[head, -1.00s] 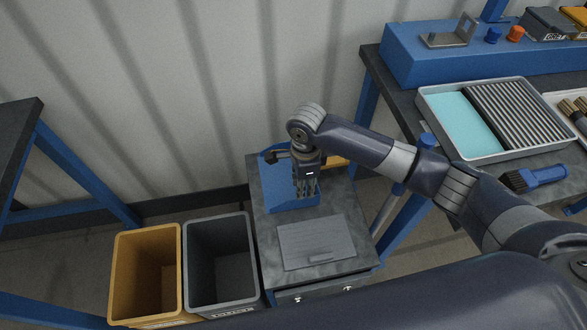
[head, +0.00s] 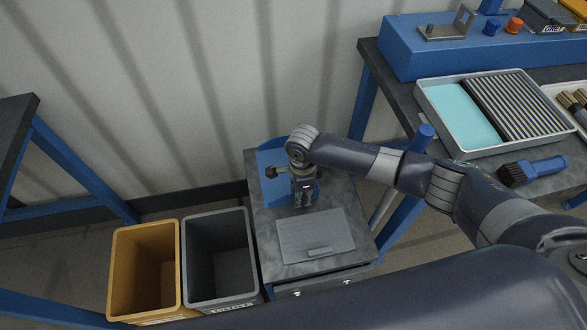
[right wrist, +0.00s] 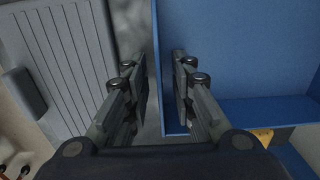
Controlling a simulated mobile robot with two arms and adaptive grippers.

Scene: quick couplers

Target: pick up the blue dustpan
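The blue dustpan (head: 272,190) lies on the grey top of a low cabinet, partly hidden in the head view by my right gripper and wrist. It fills the upper right of the right wrist view (right wrist: 235,50). My right gripper (head: 305,200) points down at the dustpan's front right part. In the right wrist view its two fingers (right wrist: 160,90) are apart, with the dustpan's straight edge showing in the gap close to the right finger. I cannot tell whether they touch. My left gripper is not in view.
A grey ribbed plate (head: 315,236) lies on the cabinet top (head: 345,262) in front of the dustpan. A yellow bin (head: 118,270) and a grey bin (head: 190,260) stand left. At right a workbench holds a tray (head: 432,112) and a blue-handled brush (head: 545,166).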

